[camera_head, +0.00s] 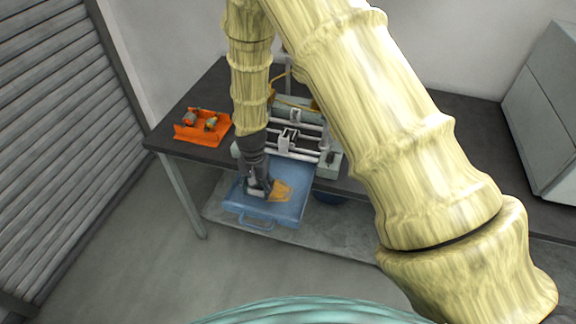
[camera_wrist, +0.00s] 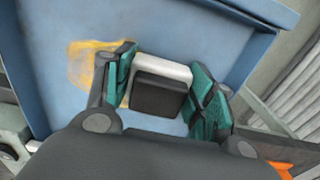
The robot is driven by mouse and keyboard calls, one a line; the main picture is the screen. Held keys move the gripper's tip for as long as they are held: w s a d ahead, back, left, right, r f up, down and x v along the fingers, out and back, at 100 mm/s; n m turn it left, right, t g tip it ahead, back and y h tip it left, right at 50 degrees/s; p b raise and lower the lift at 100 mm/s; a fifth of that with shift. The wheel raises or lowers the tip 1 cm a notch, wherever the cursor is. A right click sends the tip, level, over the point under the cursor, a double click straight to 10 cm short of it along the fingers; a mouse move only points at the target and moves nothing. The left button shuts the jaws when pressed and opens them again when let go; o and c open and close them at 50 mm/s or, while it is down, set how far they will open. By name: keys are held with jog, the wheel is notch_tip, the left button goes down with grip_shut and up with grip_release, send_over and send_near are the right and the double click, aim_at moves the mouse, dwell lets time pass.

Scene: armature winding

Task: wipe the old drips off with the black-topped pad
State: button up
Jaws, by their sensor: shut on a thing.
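My gripper (camera_wrist: 165,85) is shut on the black-topped pad (camera_wrist: 158,97), with one teal-lined finger on each side of it. The pad has a black top and a pale, whitish body. It is at the blue tray's surface (camera_wrist: 45,45); I cannot tell if it presses on it. An orange-yellow drip stain (camera_wrist: 84,62) lies on the tray just left of the pad in the wrist view. In the head view my gripper (camera_head: 257,188) is over the blue tray (camera_head: 262,213), and the stain (camera_head: 283,191) shows right of it. Part of the stain is hidden behind a finger.
The tray, with a handle (camera_head: 256,224) at its front, sticks out before the dark table (camera_head: 170,135). A winding machine with rails (camera_head: 290,138) stands behind it. An orange bin (camera_head: 203,127) with parts sits at the left. A grey cabinet (camera_head: 545,110) stands far right.

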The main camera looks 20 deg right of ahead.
notch_tip(320, 180, up, 5)
jog(key=shift+s+d+f+p, duration=0.1)
jog(key=shift+s+f+p, duration=0.1)
jog(key=shift+p, duration=0.9)
jog(key=shift+w+r+p, duration=0.25)
jog(key=shift+r+p, duration=0.2)
jog(key=shift+r, duration=0.2)
jog(key=shift+r+p, duration=0.7)
jog(key=shift+r, duration=0.5)
jog(key=shift+s, duration=0.1)
